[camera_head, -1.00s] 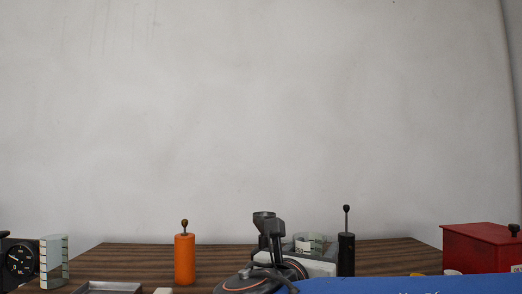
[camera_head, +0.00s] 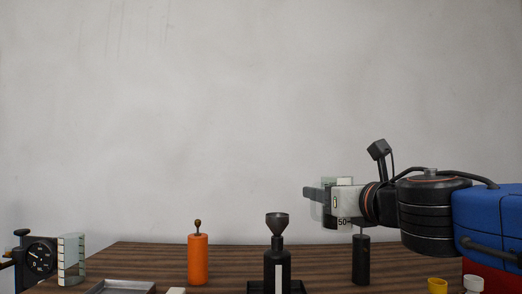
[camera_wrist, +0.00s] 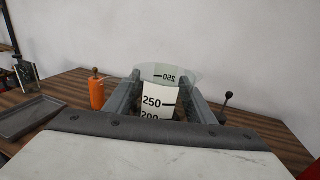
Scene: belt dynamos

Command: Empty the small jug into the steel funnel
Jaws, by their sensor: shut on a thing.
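The small jug (camera_head: 317,213) is clear, with graduation marks and a white strip. My gripper (camera_head: 325,196) is shut on it and holds it above the table, to the right of and higher than the funnel in the head view. The jug looks about upright. In the wrist view the jug (camera_wrist: 158,100) stands between my two grey fingers (camera_wrist: 160,104), its 250 mark showing; its contents cannot be made out. The steel funnel (camera_head: 277,221) sits on top of a black bottle (camera_head: 276,268) with a pale strip. The funnel does not show in the wrist view.
An orange cylinder (camera_head: 198,259) stands left of the bottle, a black one (camera_head: 361,262) right. A grey tray (camera_head: 122,287), a clear graduated vessel (camera_head: 72,260) and a dial device (camera_head: 38,257) are at left. Yellow (camera_head: 437,286) and white (camera_head: 473,285) items sit at front right.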

